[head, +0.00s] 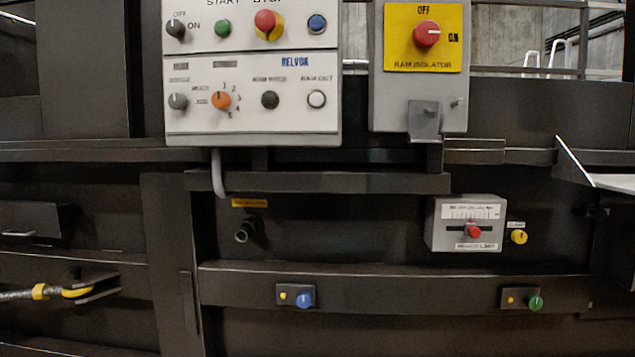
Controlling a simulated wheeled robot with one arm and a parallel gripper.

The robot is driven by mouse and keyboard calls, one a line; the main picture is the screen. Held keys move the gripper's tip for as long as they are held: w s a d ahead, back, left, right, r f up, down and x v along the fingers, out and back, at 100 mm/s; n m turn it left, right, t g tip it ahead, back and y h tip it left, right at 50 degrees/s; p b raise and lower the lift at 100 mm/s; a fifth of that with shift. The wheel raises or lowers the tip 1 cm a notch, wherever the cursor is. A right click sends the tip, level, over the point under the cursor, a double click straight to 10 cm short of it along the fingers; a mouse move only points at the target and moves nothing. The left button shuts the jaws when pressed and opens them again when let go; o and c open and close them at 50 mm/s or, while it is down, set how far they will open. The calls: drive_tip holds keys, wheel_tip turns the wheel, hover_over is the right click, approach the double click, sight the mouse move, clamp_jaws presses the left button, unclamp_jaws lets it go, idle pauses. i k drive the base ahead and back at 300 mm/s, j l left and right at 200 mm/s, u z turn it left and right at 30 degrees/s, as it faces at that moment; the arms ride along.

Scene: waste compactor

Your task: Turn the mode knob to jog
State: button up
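A white control panel (250,137) stands at the upper left. A small grey knob (178,101) sits in its lower row at the left, under a small blurred label that may read MODE. Its pale pointer mark appears to point about straight up. Two small words stand to its right; the lower one (202,101) may read JOG, but it is too blurred to be sure. An orange knob (221,99) with numbers around its right side sits just right of these words. My gripper is not in view.
The panel also carries an OFF/ON knob (176,28), a green button (222,28), a red stop button (268,24), a blue button (317,23), a black button (270,99) and a white button (316,98). A red isolator switch (427,34) is at right. A dark rail (320,182) runs below.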

sight(177, 101)
drive_tip(key=u, duration=1.25)
